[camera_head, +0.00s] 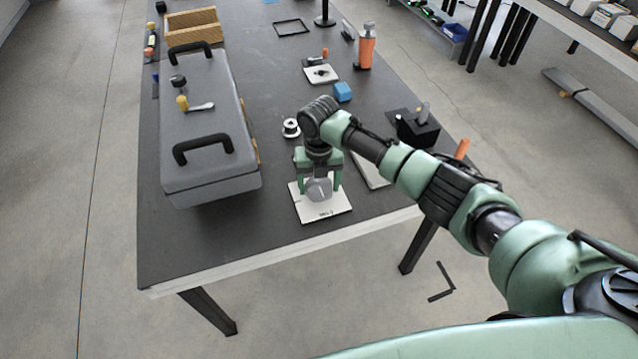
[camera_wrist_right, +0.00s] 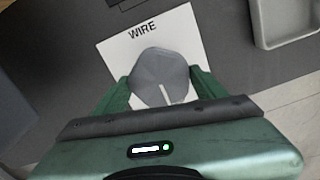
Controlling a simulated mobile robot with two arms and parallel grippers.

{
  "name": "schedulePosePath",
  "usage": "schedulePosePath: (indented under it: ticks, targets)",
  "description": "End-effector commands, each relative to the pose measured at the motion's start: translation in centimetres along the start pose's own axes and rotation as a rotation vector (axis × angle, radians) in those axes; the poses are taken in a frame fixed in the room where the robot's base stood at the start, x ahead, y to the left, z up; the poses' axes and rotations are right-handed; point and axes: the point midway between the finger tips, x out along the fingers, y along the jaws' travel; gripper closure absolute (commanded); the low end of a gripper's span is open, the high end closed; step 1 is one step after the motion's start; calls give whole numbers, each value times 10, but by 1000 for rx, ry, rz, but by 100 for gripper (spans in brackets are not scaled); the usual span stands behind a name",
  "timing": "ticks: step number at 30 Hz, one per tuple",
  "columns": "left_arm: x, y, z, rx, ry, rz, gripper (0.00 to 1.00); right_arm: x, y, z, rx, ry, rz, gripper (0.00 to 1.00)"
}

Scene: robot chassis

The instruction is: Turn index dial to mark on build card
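The grey faceted dial (camera_head: 319,189) sits on a white plate (camera_head: 340,205) near the table's front edge. In the right wrist view the dial (camera_wrist_right: 160,72) shows a pale pointer line on the side towards my gripper. The plate (camera_wrist_right: 115,60) reads "WIRE" in that view. My right gripper (camera_head: 318,184) points down over the plate, with one green finger on each side of the dial. Whether the fingers press on it or stand just clear is not plain. Another pale flat piece (camera_head: 372,172) is partly hidden by my right arm; no build card mark is legible. My left gripper is not in view.
A large grey case (camera_head: 205,120) with black handles fills the table's left side. A white-and-black spool (camera_head: 291,128), a blue block (camera_head: 343,92), an orange bottle (camera_head: 366,50) and a black block (camera_head: 418,130) stand beyond or beside my right arm. The front-left tabletop is clear.

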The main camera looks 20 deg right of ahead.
Motion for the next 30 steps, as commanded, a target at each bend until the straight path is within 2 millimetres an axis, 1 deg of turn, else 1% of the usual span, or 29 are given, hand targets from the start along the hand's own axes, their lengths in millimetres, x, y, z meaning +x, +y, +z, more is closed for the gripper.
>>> schedulePosePath:
  ticks: [1,2,8,14,20,30]
  targets:
    - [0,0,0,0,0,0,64,0,0,0,0,0,-1,66]
    - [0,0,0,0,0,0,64,0,0,0,0,0,-1,70]
    - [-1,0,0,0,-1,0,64,-1,0,0,14,1,-1,70]
    - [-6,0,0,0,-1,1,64,-2,0,0,84,1,-1,70]
    - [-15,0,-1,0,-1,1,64,-2,1,-1,226,3,0,70]
    - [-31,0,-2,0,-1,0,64,-3,1,0,548,2,0,70]
